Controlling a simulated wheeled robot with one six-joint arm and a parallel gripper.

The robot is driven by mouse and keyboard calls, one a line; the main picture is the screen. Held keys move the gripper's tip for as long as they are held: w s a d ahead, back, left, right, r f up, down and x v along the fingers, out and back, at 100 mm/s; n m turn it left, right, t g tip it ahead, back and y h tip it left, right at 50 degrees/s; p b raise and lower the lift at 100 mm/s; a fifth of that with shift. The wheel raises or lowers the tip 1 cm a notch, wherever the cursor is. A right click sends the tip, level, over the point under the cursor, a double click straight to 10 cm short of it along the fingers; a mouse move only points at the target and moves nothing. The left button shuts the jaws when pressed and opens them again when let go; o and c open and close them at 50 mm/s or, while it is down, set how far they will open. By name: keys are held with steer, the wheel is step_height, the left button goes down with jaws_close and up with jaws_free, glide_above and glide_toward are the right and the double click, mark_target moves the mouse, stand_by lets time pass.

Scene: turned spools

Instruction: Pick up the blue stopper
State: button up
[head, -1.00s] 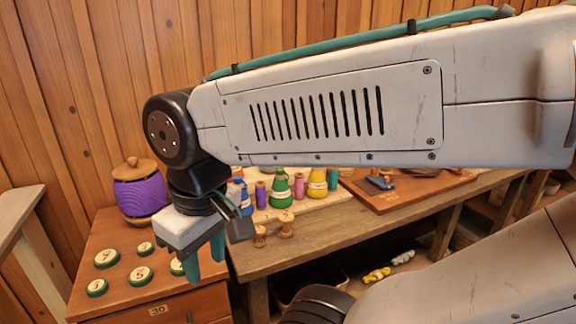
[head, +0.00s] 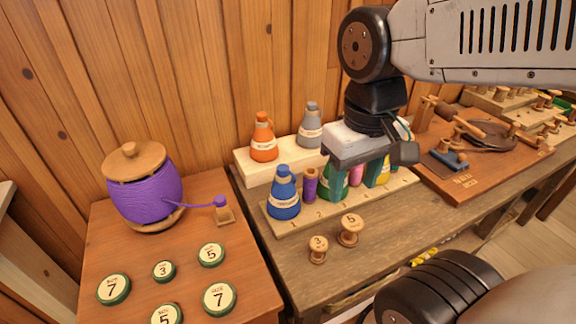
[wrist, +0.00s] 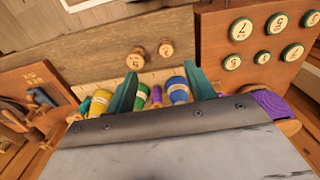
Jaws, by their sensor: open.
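The blue stopper (head: 283,197) is a cone-shaped blue piece with a narrow knobbed top and a pale label band. It stands upright at the left end of the front wooden board (head: 290,226). In the wrist view the blue stopper (wrist: 178,91) shows beside the right finger. My gripper (head: 362,182) has teal fingers and is open and empty. In the head view it is right of the blue stopper, by the green and yellow pieces. The wrist view shows the gripper (wrist: 160,68) with its fingers apart. It partly hides the green piece in the head view.
A purple spool (head: 310,185) stands close right of the blue stopper. Orange (head: 263,140) and grey (head: 310,128) pieces stand on a back board. Two small wooden spools (head: 350,230) stand in front. A purple jar (head: 146,190) is on the left cabinet. Bare bench shows front right.

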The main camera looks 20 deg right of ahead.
steer(key=w+a+f+n+g, duration=0.1)
steer(key=w+f+n, duration=0.15)
steer(key=w, duration=0.65)
steer(key=w+f+n, duration=0.2)
steer(key=w+f, duration=0.1)
steer(key=w, duration=0.6)
steer(key=n, duration=0.2)
glide_above(283, 167)
steer(key=shift+d+r, duration=0.25)
steer(key=shift+d, duration=0.05)
steer(key=shift+w+r+n+t, duration=0.1)
steer(key=shift+r+n+t, duration=0.05)
steer(key=shift+n+t, duration=0.3)
steer(key=f, duration=0.7)
steer(key=shift+a+f, duration=0.3)
steer(key=shift+f, duration=0.1)
steer(key=c, duration=1)
